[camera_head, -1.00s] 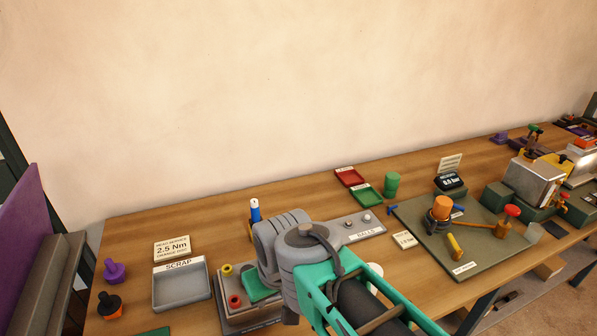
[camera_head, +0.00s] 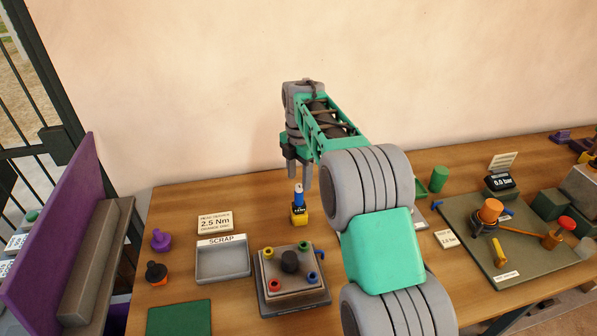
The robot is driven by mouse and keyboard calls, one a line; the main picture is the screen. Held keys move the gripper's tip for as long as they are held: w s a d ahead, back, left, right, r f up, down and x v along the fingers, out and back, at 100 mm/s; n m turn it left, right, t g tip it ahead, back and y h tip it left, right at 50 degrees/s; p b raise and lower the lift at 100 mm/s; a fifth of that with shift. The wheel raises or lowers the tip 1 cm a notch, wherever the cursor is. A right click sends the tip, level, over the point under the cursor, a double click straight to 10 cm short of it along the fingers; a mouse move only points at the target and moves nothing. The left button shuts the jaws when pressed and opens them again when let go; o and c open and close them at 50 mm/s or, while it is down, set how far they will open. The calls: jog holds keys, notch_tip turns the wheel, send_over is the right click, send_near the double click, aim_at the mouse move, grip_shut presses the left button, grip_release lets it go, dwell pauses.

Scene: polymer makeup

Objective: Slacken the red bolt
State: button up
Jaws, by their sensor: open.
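The red bolt (camera_head: 275,286) is at the front left corner of a grey block fixture (camera_head: 291,308), with its red ring facing up. My gripper (camera_head: 298,181) is open, with its fingers pointing down. It is well behind the fixture, directly above a blue and white upright tool (camera_head: 298,195) in a yellow base (camera_head: 299,214). The fingertips appear close to the tool's top; I cannot tell whether they touch it. Nothing is seen held.
Yellow (camera_head: 268,253), green (camera_head: 303,246) and blue (camera_head: 309,281) bolts surround a black knob (camera_head: 290,262). A scrap tray (camera_head: 222,276) and torque sign (camera_head: 215,223) stand left. A valve board (camera_head: 480,245) lies right.

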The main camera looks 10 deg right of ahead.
aim_at(299, 194)
notch_tip(299, 194, down, 7)
jog(key=shift+a+f+p, duration=0.1)
jog(key=shift+p, duration=0.65)
jog(key=shift+c, duration=0.3)
grip_shut()
